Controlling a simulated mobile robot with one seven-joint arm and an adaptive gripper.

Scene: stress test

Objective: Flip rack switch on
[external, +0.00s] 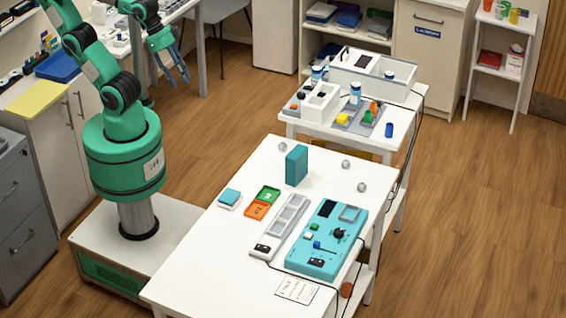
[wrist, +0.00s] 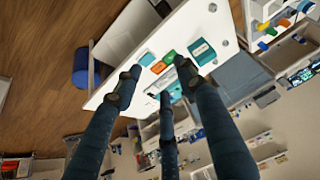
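A pale grey rack (external: 286,222) with several bays lies on the white table. A small black switch (external: 262,249) sits at its near end; whether it is on or off is too small to tell. My gripper (external: 172,74) hangs in the air at the upper left, well away from the table and pointing down. In the wrist view its dark blue fingers (wrist: 162,80) are spread apart with nothing between them. The rack is partly hidden behind the fingers there.
A teal control panel (external: 325,240) lies right of the rack. Green and orange trays (external: 263,202), a teal block (external: 297,165) and several grey balls stand nearby. A dark cable runs along the table's right side. The table's front left is clear.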

